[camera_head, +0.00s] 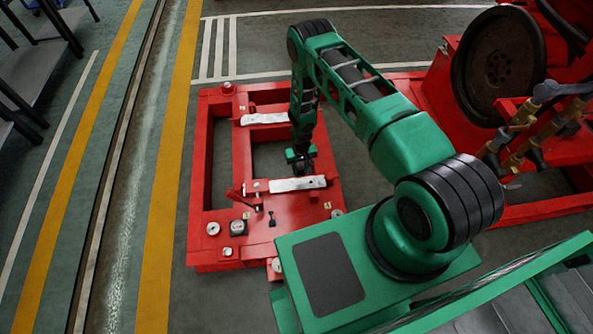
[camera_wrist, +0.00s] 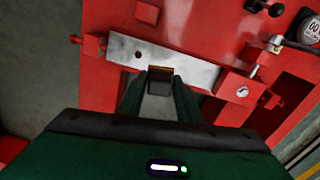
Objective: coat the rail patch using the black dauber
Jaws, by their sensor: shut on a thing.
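My gripper (camera_head: 302,158) hangs low over the red frame, just behind the nearer pale metal rail plate (camera_head: 297,184). In the wrist view my gripper (camera_wrist: 159,80) is shut on a small dark grey block with a brown edge, which I take for the black dauber (camera_wrist: 159,87). Its far end lies over the edge of the rail plate (camera_wrist: 196,68); I cannot tell whether they touch. The plate looks bare pale metal with dark holes; no separate patch stands out on it. A second pale plate (camera_head: 264,118) lies farther back on the frame.
The red frame (camera_head: 215,255) has open gaps. A small black upright part (camera_head: 271,220) and a round gauge (camera_head: 238,228) stand at its front. A red engine with a black flywheel (camera_head: 497,55) is at right. The floor left of the frame is clear.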

